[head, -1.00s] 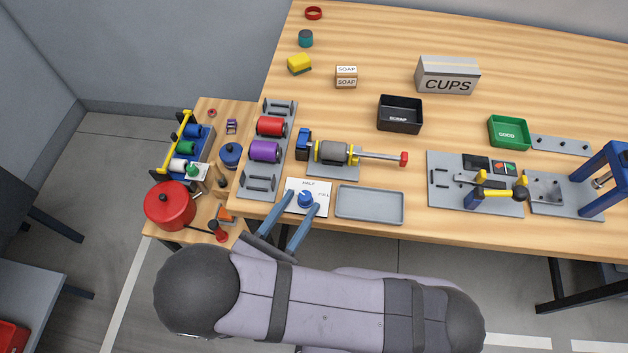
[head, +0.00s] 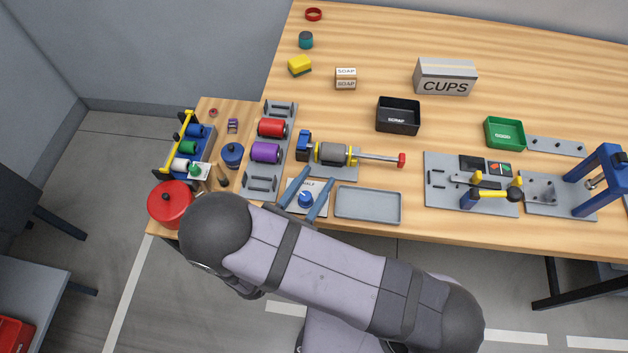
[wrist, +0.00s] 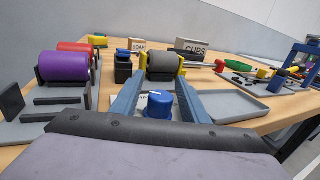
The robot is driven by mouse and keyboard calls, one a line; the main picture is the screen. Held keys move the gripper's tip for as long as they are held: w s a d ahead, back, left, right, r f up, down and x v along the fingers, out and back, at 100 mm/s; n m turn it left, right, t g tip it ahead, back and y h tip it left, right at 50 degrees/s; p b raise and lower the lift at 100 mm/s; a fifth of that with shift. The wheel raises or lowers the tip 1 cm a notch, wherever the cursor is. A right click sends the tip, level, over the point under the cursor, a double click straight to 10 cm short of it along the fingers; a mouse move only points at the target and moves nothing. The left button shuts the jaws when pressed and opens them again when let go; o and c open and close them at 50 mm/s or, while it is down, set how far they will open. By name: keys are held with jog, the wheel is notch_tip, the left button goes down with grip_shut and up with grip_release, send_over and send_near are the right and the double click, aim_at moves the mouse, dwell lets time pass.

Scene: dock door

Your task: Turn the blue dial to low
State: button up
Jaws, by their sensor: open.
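The blue dial (head: 305,200) sits on a white plate near the table's front edge. "HALF" is printed on the plate behind the dial; any "low" mark is hidden or too small to read. In the wrist view the blue dial (wrist: 158,105) stands between my fingers, with a pale mark on its far side. My gripper (head: 312,184) is open, with one blue-grey finger on each side of the dial. The wrist view also shows my gripper (wrist: 157,88) with its fingers spread. I cannot tell whether either finger touches the dial.
A grey tray (head: 368,205) lies just right of the dial plate. A rack with red and purple rollers (head: 265,152) stands to the left. A shaft with a grey roller (head: 331,154) lies behind the dial. A red pot (head: 170,203) stands on the side table.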

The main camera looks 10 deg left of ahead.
aim_at(302, 202)
grip_shut()
jog(key=shift+s+d+m+g+h, duration=0.15)
jog(key=shift+m+g+h, duration=0.15)
jog(key=shift+m+h, duration=0.3)
grip_release()
jog(key=shift+b+v, duration=1.4)
jog(key=shift+v, duration=2.2)
